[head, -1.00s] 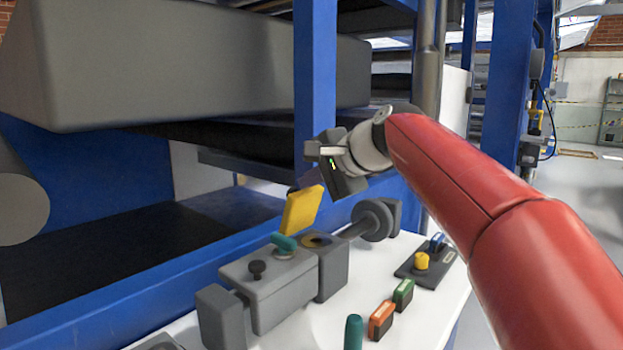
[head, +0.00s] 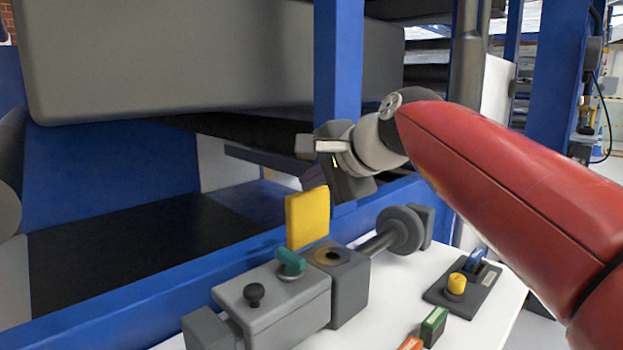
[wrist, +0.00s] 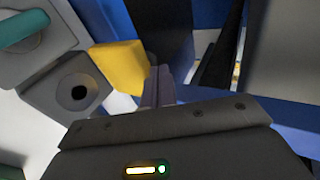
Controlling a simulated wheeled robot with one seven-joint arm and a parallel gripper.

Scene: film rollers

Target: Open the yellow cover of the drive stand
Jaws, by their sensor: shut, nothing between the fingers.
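The yellow cover (head: 308,218) stands upright at the back edge of the grey drive stand (head: 350,285), swung up off its top. The dark round hole in the stand's top is uncovered. In the wrist view the yellow cover (wrist: 122,66) lies just left of my fingers, and the stand with its hole (wrist: 70,92) is further left. My gripper (wrist: 158,85) is shut and empty, with its fingers pointing down behind the cover. In the head view the fingers are partly hidden behind the cover, and I cannot tell whether they touch it.
A grey box with a teal handle (head: 291,262) and a black knob (head: 254,295) adjoins the stand. A shaft with a dark disc (head: 400,230) is to its right. A blue post (head: 338,60) rises behind my gripper. A panel with a yellow knob (head: 456,284) sits at the right.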

